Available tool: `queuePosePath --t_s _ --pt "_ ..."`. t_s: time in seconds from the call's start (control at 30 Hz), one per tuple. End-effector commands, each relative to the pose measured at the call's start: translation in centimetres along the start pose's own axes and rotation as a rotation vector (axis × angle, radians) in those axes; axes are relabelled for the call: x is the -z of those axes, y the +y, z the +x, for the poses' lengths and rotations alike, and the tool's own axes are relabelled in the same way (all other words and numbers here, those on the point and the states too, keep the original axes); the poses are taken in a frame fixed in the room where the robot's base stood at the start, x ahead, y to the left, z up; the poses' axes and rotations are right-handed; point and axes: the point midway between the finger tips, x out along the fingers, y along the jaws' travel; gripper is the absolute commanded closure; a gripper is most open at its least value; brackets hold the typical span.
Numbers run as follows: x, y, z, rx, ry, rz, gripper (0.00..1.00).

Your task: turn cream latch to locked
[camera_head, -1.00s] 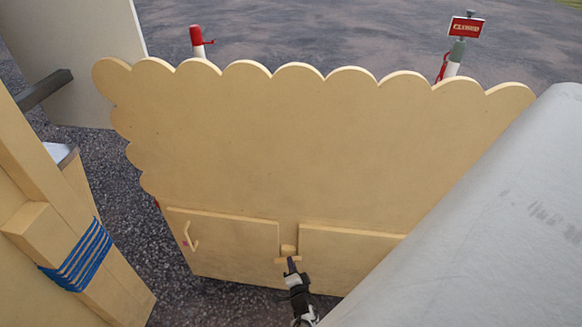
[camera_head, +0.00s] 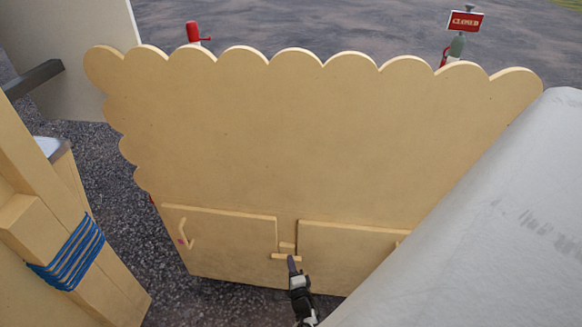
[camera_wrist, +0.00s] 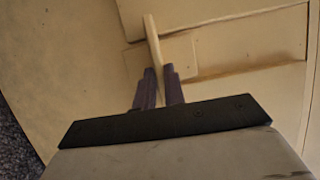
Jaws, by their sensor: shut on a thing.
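The cream latch (camera_head: 286,256) sits low on the scalloped cream panel (camera_head: 300,140), in the gap between two small doors. It is a small bar, lying about level in the head view. The wrist view shows the latch bar (camera_wrist: 152,40) as a thin strip with its lower end between my fingers. My gripper (camera_head: 292,263) reaches up to it from below. In the wrist view my gripper (camera_wrist: 160,80) is shut on the latch, its dark fingers on either side. The part of the latch between the fingers is hidden.
The left door (camera_head: 225,238) has a small cream handle (camera_head: 184,232); the right door (camera_head: 345,250) is partly covered by a large pale grey surface (camera_head: 490,230). A post with blue rope (camera_head: 68,255) stands at left. A red "closed" sign (camera_head: 466,21) is behind the panel.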

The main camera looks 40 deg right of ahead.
Motion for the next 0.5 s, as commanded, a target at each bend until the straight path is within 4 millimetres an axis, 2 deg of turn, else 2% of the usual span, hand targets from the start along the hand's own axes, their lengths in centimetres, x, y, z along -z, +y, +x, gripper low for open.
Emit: queuePosePath --t_s 0.2,0.23,0.37,0.4,0.5 --pt "0.19 -0.23 0.21 0.003 0.003 0.0 1.0" --pt "0.19 -0.23 0.21 0.003 0.003 0.0 0.88" --pt "0.14 -0.17 0.16 0.002 0.002 -0.001 0.71" --pt "0.12 -0.14 0.14 0.002 0.002 -0.001 0.67" --pt "0.08 -0.11 0.1 0.001 0.001 -0.001 0.67"
